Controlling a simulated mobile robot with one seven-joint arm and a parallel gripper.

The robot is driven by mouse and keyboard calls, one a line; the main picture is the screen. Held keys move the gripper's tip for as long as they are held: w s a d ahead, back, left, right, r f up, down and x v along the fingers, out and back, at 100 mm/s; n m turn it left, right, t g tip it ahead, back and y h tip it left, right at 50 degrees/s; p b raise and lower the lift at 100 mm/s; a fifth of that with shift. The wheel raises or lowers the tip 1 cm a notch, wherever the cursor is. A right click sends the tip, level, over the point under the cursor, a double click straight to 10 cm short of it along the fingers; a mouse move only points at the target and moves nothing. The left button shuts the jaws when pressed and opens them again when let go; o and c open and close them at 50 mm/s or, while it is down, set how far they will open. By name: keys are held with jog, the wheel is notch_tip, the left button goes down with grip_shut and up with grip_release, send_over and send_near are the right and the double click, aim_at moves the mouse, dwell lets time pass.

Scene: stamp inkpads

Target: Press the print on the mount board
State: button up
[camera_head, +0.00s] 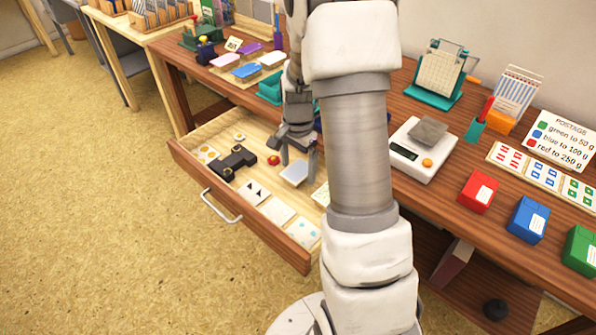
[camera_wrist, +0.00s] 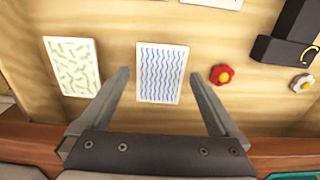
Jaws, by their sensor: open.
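My gripper (camera_head: 298,166) is open over the pulled-out drawer (camera_head: 240,218). In the wrist view a white card with blue wavy lines (camera_wrist: 162,88) lies flat between the spread fingers (camera_wrist: 158,74), which do not grip it. The card also shows below the gripper in the head view (camera_head: 293,174). A card with green marks (camera_wrist: 72,66) lies to its left in the wrist view. A red flower-shaped piece (camera_wrist: 221,74) lies to its right. I cannot tell which piece is the print or the mount board; my arm hides part of the drawer and table.
A black device (camera_head: 236,162) and several patterned cards (camera_head: 277,210) lie in the drawer. On the tabletop are coloured pads (camera_head: 246,71), a scale (camera_head: 424,150), a postage sign (camera_head: 560,135) and red (camera_head: 478,192), blue (camera_head: 528,219) and green (camera_head: 582,250) boxes.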

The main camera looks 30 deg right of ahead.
aim_at(298, 171)
jog(key=c, duration=0.9)
jog(key=shift+o, duration=0.2)
notch_tip(298, 171, up, 7)
jog(key=p, duration=0.6)
jog(key=shift+r, duration=0.15)
